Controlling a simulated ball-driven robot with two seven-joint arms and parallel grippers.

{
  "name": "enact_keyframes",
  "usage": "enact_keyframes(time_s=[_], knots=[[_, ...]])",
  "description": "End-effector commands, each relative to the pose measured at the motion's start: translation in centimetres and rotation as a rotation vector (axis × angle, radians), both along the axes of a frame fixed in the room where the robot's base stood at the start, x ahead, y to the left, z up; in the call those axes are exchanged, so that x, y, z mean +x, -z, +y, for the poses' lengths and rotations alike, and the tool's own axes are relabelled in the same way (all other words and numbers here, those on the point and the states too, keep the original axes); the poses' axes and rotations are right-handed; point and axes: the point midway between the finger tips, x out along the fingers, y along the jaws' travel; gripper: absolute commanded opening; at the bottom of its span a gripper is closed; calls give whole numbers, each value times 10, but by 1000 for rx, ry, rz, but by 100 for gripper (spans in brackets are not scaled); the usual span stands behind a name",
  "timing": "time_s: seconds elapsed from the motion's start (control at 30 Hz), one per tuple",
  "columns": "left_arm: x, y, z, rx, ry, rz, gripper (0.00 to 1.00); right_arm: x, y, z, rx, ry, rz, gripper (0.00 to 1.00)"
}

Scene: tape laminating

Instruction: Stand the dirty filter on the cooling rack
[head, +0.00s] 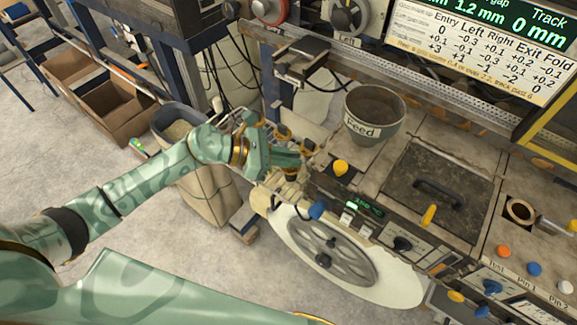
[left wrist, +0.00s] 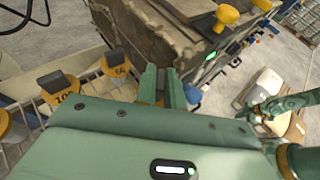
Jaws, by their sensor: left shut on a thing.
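My left gripper (head: 296,163) is beside the left end of the machine. In the left wrist view its two green fingers (left wrist: 163,84) stand close together, shut on a thin thing mostly hidden between them. I cannot make out whether this is the dirty filter. A pale wire rack (left wrist: 18,152) shows at the left of the wrist view, partly covered by my gripper body.
The machine's stained metal block (left wrist: 150,30) and yellow knob (head: 341,168) are close to my left gripper. A grey feed hopper (head: 374,115) stands behind on the machine top. A large reel (head: 325,250) is below. A bin (head: 182,125) and cardboard boxes (head: 110,100) stand left.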

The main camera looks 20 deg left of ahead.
Motion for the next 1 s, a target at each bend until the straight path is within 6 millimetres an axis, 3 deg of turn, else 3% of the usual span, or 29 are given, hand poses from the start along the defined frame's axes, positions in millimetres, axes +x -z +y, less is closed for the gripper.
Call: enact_keyframes(time_s=[0.2, 0.6, 0.63, 0.7, 1.0], knots=[[1, 31, 1, -2, -2, 3, 0, -1, 4, -3, -4, 1, 2, 0], [1, 37, 1, 0, 0, 1, 0, -1, 8, -4, -6, 2, 3, 0], [1, 36, 1, 1, 0, 1, 16, -1, 8, -4, -6, 2, 3, 0], [1, 36, 1, 1, 0, 1, 32, -1, 7, -4, -6, 2, 2, 0], [1, 33, 1, 0, 0, 1, 32, -1, 5, -4, -5, 0, 2, 0]])
